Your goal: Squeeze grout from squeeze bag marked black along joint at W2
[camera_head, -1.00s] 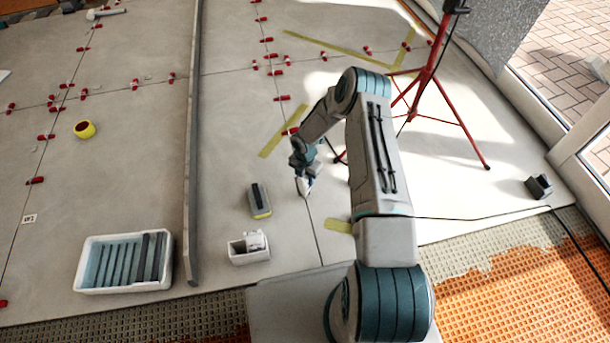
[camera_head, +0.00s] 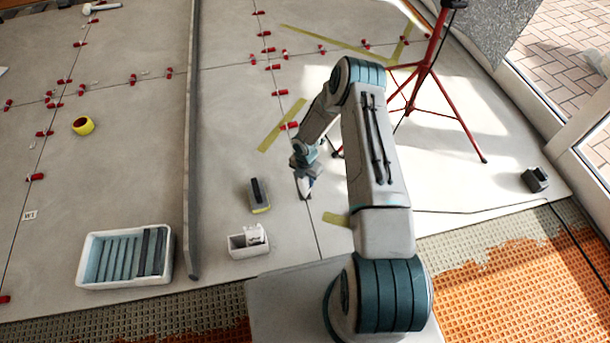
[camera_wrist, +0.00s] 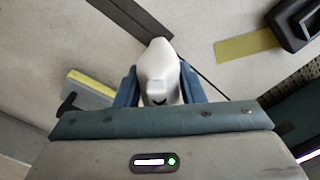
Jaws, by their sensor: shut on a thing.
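My gripper (camera_head: 305,182) is shut on a white squeeze bag, low over the pale tiled floor. In the wrist view the white squeeze bag (camera_wrist: 158,75) sits between the two blue fingers of my gripper (camera_wrist: 158,88), with a small dark mark on its near side. Its tip points away from the gripper, and I cannot tell if it touches the floor. A thin dark joint (camera_head: 315,232) runs up the floor past the bag; it also shows in the wrist view (camera_wrist: 207,79). A label reading W1 (camera_head: 29,216) lies at far left. I see no W2 label.
A yellow-soled float (camera_head: 259,195), a small white box (camera_head: 235,248) and a white tray of dark strips (camera_head: 86,262) lie left of the gripper. A long grey bar (camera_head: 190,120) crosses the floor. A red tripod (camera_head: 423,75) stands at right. Red clips line other joints.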

